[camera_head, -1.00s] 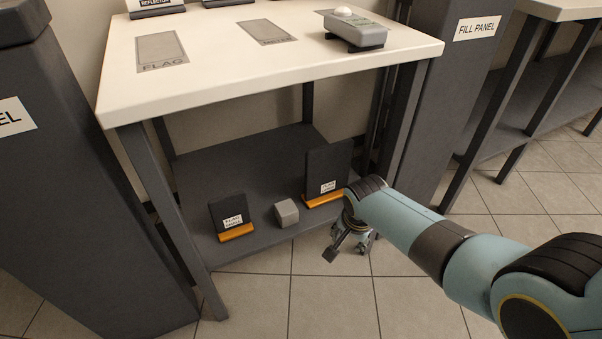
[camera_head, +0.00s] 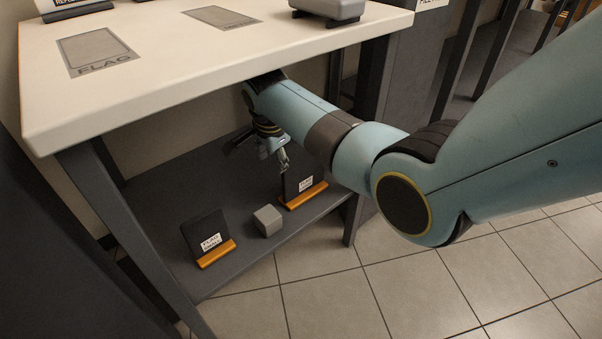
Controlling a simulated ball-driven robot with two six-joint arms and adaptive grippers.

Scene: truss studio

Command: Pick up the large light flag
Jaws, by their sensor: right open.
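The large light flag (camera_head: 291,184) is a dark upright panel on an orange base with a white label. It stands at the right of the lower shelf, and its upper part is partly hidden by my right gripper and arm. My right gripper (camera_head: 260,150) is open and reaches under the tabletop, just above and behind the flag's top edge as seen here. One finger appears near the panel's top; I cannot tell whether it touches. My left gripper is not in view.
A smaller dark flag (camera_head: 205,238) with an orange base stands at the left of the lower shelf (camera_head: 165,190). A grey block (camera_head: 267,220) sits between the flags. The white tabletop (camera_head: 150,95) is close above my right arm. A table leg (camera_head: 352,219) stands right of the flag.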

